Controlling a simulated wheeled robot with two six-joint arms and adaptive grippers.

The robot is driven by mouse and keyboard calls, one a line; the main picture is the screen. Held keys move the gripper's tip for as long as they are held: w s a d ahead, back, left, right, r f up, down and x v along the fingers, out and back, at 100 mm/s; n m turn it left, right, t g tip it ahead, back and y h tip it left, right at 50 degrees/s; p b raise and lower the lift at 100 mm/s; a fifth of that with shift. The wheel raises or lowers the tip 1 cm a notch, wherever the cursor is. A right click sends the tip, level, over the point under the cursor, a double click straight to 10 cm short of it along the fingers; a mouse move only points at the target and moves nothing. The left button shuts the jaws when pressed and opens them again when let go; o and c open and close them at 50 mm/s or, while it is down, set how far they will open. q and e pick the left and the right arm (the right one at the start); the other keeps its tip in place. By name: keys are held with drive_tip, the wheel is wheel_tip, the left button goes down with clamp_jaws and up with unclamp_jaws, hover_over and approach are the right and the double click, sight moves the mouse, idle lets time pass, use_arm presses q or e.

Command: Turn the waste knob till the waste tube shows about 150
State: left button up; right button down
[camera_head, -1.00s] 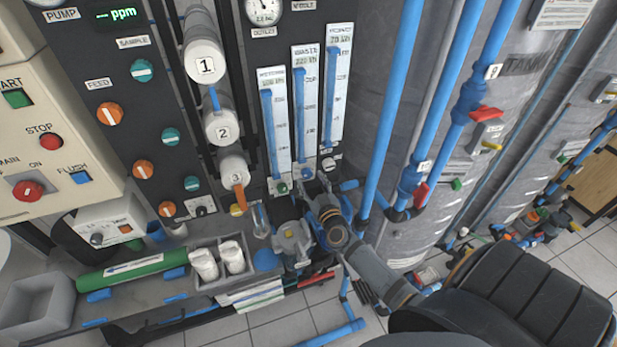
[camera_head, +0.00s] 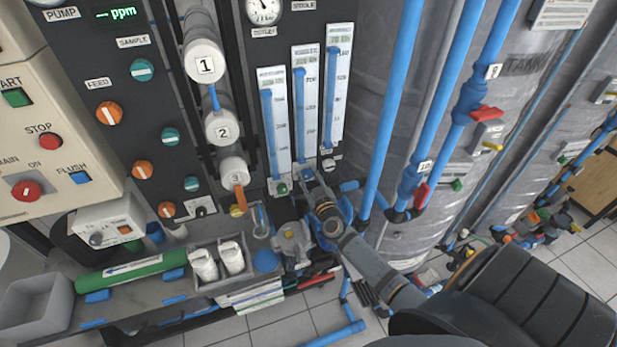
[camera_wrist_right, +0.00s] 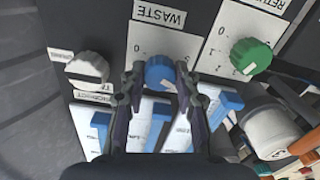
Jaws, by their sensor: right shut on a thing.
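The waste knob (camera_wrist_right: 160,72) is blue and sits under the WASTE label in the right wrist view. My right gripper (camera_wrist_right: 160,78) is shut on it, one finger on each side. In the head view my right gripper (camera_head: 307,177) reaches the foot of the middle tube and mostly hides the knob. The waste tube (camera_head: 305,110) is the middle of three white scales, with a blue column reaching high up it. Its figures are too blurred to read. My left gripper is not in view.
A green knob (camera_wrist_right: 250,56) and a white knob (camera_wrist_right: 87,68) flank the waste knob closely. Blue pipes (camera_head: 391,110) and a grey tank stand right of the panel. A grey rack with white bottles (camera_head: 204,264) stands below left.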

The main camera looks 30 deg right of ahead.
drive_tip(key=shift+m, duration=0.3)
drive_tip(key=m+p, duration=0.1)
drive_tip(key=m, duration=0.1)
drive_tip(key=shift+m, duration=0.4)
drive_tip(key=m, duration=0.4)
drive_tip(key=shift+m, duration=0.3)
drive_tip(key=m, duration=0.4)
drive_tip(key=shift+d+f, duration=0.1)
drive_tip(key=m, duration=0.5)
drive_tip(key=shift+f+m, duration=0.1)
drive_tip(key=shift+m, duration=0.3)
drive_tip(key=c, duration=1)
unclamp_jaws()
